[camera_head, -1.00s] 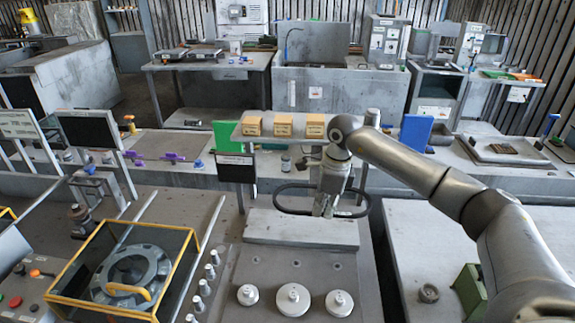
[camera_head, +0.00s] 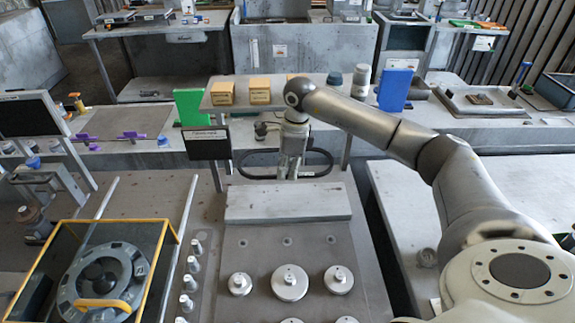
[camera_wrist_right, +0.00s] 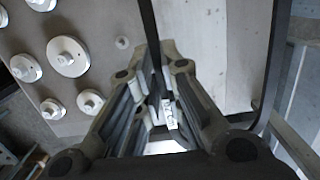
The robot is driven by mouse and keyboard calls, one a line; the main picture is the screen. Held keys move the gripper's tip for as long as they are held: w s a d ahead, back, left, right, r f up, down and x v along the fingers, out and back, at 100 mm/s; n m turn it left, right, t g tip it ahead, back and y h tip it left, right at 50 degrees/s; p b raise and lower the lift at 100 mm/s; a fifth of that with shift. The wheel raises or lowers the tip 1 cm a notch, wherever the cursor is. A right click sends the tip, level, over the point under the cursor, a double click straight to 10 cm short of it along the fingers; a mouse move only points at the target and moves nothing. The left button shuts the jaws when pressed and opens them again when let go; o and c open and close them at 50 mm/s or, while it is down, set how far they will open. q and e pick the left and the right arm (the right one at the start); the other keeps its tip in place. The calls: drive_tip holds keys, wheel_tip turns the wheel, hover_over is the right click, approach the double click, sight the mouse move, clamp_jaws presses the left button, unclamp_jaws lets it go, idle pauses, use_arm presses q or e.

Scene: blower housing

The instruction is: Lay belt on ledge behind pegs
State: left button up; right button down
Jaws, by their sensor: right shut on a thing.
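The belt (camera_head: 329,160) is a thin black loop in the head view, hanging just behind the ledge. My right gripper (camera_head: 289,174) is shut on the belt and points down. In the wrist view a strand of the belt (camera_wrist_right: 150,22) runs between the fingers (camera_wrist_right: 155,85), and another strand (camera_wrist_right: 277,70) passes at the right. The ledge (camera_head: 288,204) is a pale raised strip at the back of the grey plate. White round pegs (camera_head: 290,283) stand on the plate in front of it; several also show in the wrist view (camera_wrist_right: 67,57). My left gripper is out of view.
A shelf (camera_head: 300,101) with yellow boxes (camera_head: 260,91) stands behind the belt, with a dark sign (camera_head: 207,142) at its left. A yellow-framed box (camera_head: 150,277) and a row of small posts (camera_head: 190,283) are left of the plate. The ledge top is clear.

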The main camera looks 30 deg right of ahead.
wheel_tip(320, 180, down, 4)
drive_tip(key=shift+s+r+b, duration=0.1)
drive_tip(key=shift+r+b, duration=0.15)
drive_tip(key=shift+b, duration=0.6)
wheel_tip(320, 180, down, 7)
drive_tip(key=b, duration=0.4)
drive_tip(key=shift+f, duration=0.3)
drive_tip(key=shift+f+b, duration=0.65)
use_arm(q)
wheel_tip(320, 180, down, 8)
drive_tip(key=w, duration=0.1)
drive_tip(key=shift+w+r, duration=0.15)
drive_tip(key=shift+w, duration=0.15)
use_arm(e)
drive_tip(key=shift+f, duration=0.15)
use_arm(q)
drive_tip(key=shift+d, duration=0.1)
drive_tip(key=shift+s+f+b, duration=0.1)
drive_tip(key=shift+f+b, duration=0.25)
drive_tip(key=shift+b, duration=0.15)
use_arm(e)
drive_tip(key=shift+f, duration=0.15)
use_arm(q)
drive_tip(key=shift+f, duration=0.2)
use_arm(e)
drive_tip(key=shift+f, duration=0.15)
